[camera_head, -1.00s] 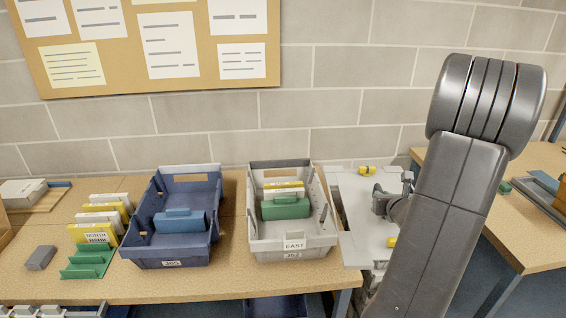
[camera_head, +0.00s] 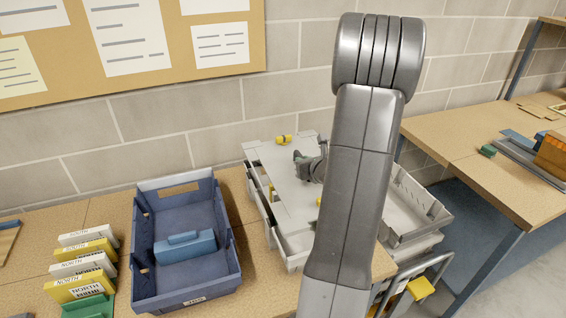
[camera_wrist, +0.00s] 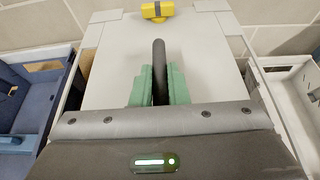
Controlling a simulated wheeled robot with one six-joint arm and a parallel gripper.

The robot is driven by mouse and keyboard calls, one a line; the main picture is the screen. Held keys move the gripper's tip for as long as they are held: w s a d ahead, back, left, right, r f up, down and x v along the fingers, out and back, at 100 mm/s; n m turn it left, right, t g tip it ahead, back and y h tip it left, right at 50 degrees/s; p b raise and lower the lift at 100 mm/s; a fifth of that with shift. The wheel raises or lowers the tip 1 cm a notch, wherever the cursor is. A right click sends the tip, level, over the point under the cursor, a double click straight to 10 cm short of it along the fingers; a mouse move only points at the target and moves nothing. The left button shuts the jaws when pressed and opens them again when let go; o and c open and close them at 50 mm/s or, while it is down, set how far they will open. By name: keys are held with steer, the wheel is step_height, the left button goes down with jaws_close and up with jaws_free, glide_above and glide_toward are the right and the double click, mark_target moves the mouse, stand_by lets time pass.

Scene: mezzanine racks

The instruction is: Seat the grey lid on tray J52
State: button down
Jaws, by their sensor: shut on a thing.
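The grey lid (camera_head: 282,185) is a flat pale panel with yellow clips at its far and near ends. My gripper (camera_wrist: 160,82) has green finger pads shut on the lid's dark handle (camera_wrist: 159,60). In the head view the lid lies over the grey tray J52 (camera_head: 262,212), whose left wall and front left corner show past the lid's edge. The lid's near right part is hidden behind my arm. I cannot tell whether the lid touches the rim. The tray's label is not readable now.
The blue tray (camera_head: 140,250) with a blue block stands close on the left. File dividers (camera_head: 85,265) stand further left. Another grey tray (camera_head: 418,212) is on the right, above a cart-like frame (camera_head: 420,285). A second bench (camera_head: 470,150) stands at the right.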

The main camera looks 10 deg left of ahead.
mark_target(303, 183)
steer(key=shift+a+f+b, duration=0.25)
steer(key=shift+f+b, duration=0.1)
steer(key=shift+f, duration=0.8)
steer(key=shift+f+b, duration=1.85)
steer(key=shift+f, duration=0.75)
steer(key=shift+b, duration=0.5)
steer(key=shift+f+b, duration=0.55)
steer(key=shift+b, duration=0.1)
steer(key=c, duration=1.7)
jaws_free()
steer(key=shift+d, duration=0.1)
steer(key=shift+s, duration=0.1)
steer(key=shift+p+v, duration=0.8)
steer(key=shift+v, duration=4.65)
